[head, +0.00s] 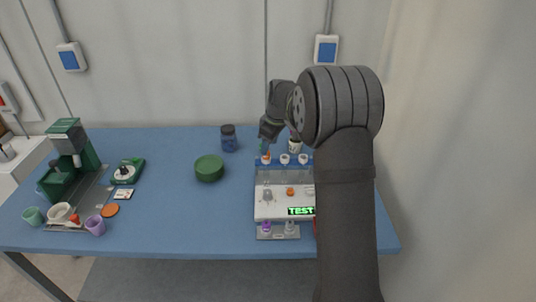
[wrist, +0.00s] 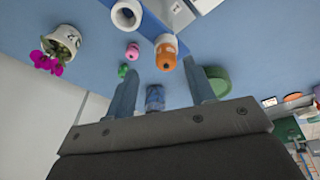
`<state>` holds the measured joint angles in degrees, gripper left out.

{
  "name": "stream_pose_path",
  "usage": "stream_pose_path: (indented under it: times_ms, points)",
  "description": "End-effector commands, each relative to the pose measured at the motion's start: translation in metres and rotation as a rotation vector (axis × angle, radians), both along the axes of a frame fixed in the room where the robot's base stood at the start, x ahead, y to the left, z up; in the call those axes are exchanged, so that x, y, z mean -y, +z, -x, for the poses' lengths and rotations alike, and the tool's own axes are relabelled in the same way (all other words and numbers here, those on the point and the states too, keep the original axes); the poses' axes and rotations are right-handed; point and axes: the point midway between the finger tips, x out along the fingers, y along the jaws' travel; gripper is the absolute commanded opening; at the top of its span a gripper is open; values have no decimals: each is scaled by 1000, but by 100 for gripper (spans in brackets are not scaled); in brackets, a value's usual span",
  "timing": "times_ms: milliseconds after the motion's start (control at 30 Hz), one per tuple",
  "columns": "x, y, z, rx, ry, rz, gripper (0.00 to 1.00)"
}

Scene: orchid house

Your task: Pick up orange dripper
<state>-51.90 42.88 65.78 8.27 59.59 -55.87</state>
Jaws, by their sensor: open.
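The orange dripper (head: 266,158) is an orange and white piece at the left end of a short row at the back of the workstation. In the wrist view the orange dripper (wrist: 166,49) shows its orange end between and just beyond my fingertips. My gripper (head: 265,146) is above it, pointing down, with its fingers apart and nothing held. In the wrist view my gripper (wrist: 162,67) has a finger on either side of the dripper's line. I cannot tell whether either finger touches it.
White pieces (head: 284,158) stand just right of the dripper. A potted magenta orchid (wrist: 62,45) is close by. A green bowl (head: 209,169) and blue jar (head: 228,138) stand to the left. The blue table (head: 170,225) is clear at front centre; a green coffee machine (head: 68,155) stands far left.

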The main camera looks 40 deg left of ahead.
Motion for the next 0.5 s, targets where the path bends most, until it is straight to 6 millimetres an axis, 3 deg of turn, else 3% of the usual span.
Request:
stream_pose_path:
  times_ms: [100,300,500]
  points:
    - [-23,-5,29,0,-61,-138,49]
    - [-50,-5,71,0,-219,-373,49]
    - [-51,-1,102,16,-440,-591,49]
